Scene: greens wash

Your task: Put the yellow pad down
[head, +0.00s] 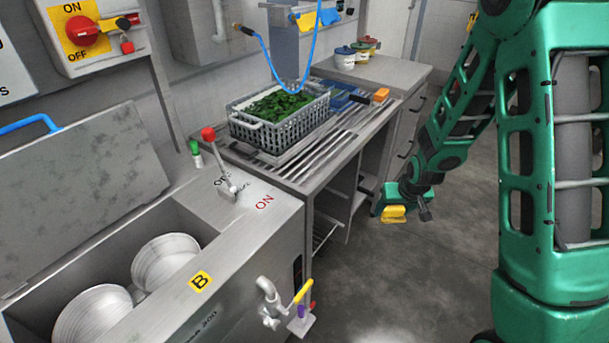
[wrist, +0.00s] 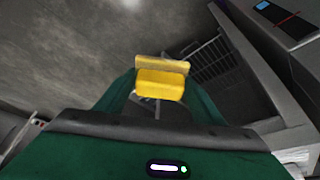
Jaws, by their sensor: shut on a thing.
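The yellow pad (head: 393,214) is held in my gripper (head: 391,208), low over the floor to the right of the slatted counter's legs. In the wrist view the pad (wrist: 161,86) sits between the fingers of my gripper (wrist: 160,98), which are shut on it. The pad shows no contact with any surface. The floor shows beyond it, and part of the pad is hidden by the fingers.
The slatted steel counter (head: 312,152) bears a grey crate (head: 283,136) of greens, a blue tray (head: 338,99) and an orange block (head: 381,94). Lidded pots (head: 345,62) stand behind. An open washer (head: 250,225) is at left. The floor (head: 430,270) is clear.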

